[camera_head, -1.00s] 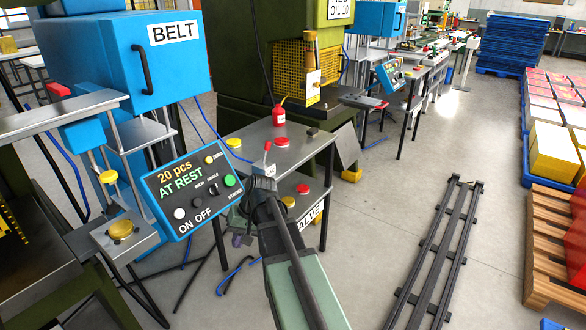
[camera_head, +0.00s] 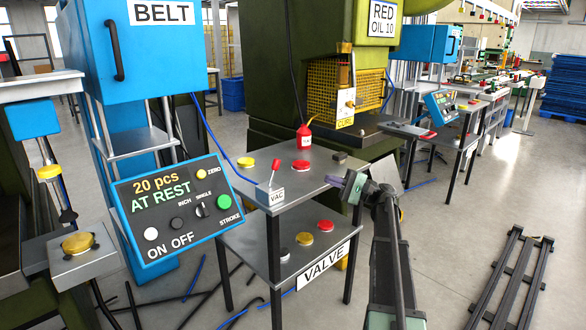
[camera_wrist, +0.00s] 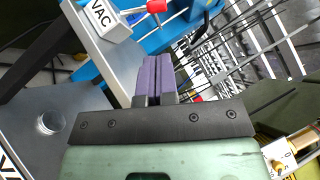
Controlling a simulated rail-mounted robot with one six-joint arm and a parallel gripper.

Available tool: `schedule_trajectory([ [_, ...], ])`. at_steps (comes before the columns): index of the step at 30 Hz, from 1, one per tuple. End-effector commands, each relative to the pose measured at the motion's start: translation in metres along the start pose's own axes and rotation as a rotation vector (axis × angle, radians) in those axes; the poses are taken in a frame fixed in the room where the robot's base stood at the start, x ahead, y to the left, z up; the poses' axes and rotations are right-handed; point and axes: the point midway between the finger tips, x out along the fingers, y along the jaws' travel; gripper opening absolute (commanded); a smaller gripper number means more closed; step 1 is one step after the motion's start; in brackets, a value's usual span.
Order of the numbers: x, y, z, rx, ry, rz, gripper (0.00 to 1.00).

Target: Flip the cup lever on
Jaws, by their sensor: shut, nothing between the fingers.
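A small grey box labelled VAC (camera_head: 272,196) sits at the front corner of the steel table and carries a thin lever with a red tip (camera_head: 275,165). The lever stands nearly upright in the head view, leaning slightly right. In the wrist view the VAC box (camera_wrist: 107,19) and red lever tip (camera_wrist: 156,6) are at the top, beyond and left of the fingers. My gripper (camera_head: 340,184) is at the table's right edge, to the right of the lever and apart from it. Its purple fingers (camera_wrist: 153,75) are shut together with nothing between them.
A blue panel (camera_head: 174,208) reading "20 pcs AT REST" stands left of the table. A red oil bottle (camera_head: 304,137), a yellow disc (camera_head: 246,162) and a red disc (camera_head: 301,165) stand on the tabletop. Black rails (camera_head: 515,270) lie on the floor at right.

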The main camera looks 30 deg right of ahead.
Motion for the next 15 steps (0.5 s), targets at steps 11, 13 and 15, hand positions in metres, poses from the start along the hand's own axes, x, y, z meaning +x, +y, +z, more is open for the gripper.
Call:
schedule_trajectory([
  [11,0.056,-0.002,0.002,0.0,-0.002,0.002,0.0],
  [13,0.071,-0.003,0.002,0.0,-0.001,0.002,0.0],
  [15,0.087,-0.003,0.002,0.0,-0.001,0.002,0.0],
])
